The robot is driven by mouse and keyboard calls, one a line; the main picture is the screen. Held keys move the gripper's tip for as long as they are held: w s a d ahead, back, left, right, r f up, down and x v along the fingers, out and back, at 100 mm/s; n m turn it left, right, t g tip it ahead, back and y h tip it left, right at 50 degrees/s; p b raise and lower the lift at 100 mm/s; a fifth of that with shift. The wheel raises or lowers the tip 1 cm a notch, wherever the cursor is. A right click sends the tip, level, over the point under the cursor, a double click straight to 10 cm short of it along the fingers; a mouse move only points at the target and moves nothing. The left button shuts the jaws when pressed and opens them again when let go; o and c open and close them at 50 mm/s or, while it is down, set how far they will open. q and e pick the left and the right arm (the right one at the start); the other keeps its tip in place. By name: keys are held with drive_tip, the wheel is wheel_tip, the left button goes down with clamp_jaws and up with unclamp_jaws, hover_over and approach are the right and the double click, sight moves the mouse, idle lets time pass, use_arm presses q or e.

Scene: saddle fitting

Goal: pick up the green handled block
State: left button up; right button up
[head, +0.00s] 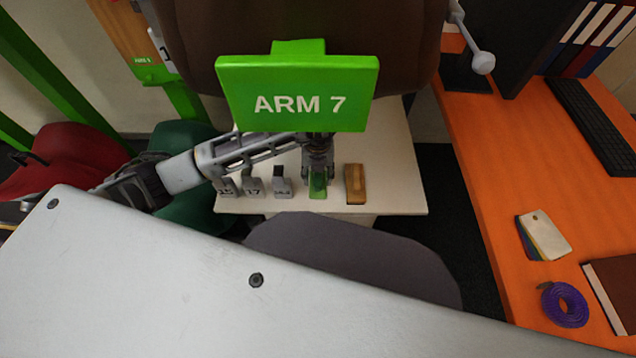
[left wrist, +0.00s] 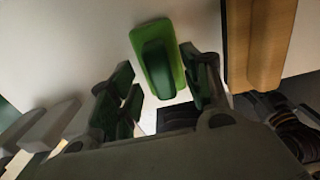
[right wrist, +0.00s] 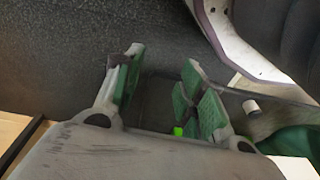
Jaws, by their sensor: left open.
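The green handled block (head: 318,190) lies on the white table among a row of blocks, with its raised handle up. In the left wrist view the green block (left wrist: 158,62) shows just past and between the fingertips. My left gripper (head: 318,172) is open above the block, pointing down, and partly covers it. In the left wrist view my left gripper (left wrist: 158,68) has its fingers apart, with nothing clearly held. My right gripper (right wrist: 164,60) is open and empty in the right wrist view, facing a dark grey surface. It does not show in the head view.
A wooden handled block (head: 356,184) stands close to the right of the green one. Several grey numbered blocks, including block 17 (head: 253,187), stand to its left. A grey chair back (head: 350,255) is in front.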

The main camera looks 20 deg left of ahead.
use_arm(q)
drive_tip(key=shift+f, duration=0.8)
use_arm(e)
drive_tip(key=shift+a+r, duration=0.2)
drive_tip(key=shift+r, duration=0.5)
drive_tip(key=shift+s+f, duration=0.2)
drive_tip(key=shift+s, duration=0.05)
